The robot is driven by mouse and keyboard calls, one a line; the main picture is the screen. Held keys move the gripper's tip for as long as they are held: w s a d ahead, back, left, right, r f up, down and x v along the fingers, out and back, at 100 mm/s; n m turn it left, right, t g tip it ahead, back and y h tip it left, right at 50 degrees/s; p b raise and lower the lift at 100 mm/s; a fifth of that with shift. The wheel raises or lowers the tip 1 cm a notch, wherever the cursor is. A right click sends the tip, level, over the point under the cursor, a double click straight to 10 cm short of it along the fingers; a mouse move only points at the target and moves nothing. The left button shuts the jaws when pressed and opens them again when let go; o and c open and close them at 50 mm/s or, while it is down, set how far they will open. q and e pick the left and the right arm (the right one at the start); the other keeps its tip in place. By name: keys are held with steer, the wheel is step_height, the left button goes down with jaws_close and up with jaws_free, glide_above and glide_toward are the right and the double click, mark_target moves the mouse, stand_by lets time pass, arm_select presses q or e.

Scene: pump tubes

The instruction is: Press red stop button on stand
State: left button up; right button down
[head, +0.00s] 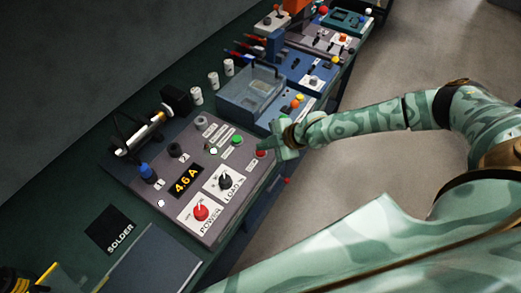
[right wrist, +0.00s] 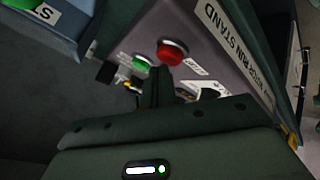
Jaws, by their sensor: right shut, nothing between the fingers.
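The stand (head: 165,190) is a grey panel on the bench with a 4.6 A display and a red power knob. The red stop button (head: 261,153) sits near the panel's right edge, beside the green button (head: 237,140). In the right wrist view the red button (right wrist: 172,52) is a round domed cap, with the green button (right wrist: 142,62) to its left. My right gripper (head: 266,147) is shut and empty, close by the red button. In the right wrist view its fingertips (right wrist: 160,72) are just below the button; I cannot tell whether they touch. My left gripper is not in view.
A load knob (head: 225,182) and a black solder mat (head: 112,231) are nearer. Open floor (head: 400,50) lies right of the bench.

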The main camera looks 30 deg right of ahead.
mark_target(264, 152)
steer(key=shift+f+b, duration=0.3)
steer(key=shift+f, duration=0.35)
stand_by(0.6)
steer(key=shift+r, duration=0.1)
steer(key=shift+r+p, duration=1)
steer(key=shift+p, duration=0.1)
step_height(264, 152, up, 5)
steer(key=p, duration=0.5)
steer(key=shift+r, duration=0.1)
steer(key=shift+a, duration=0.1)
stand_by(0.4)
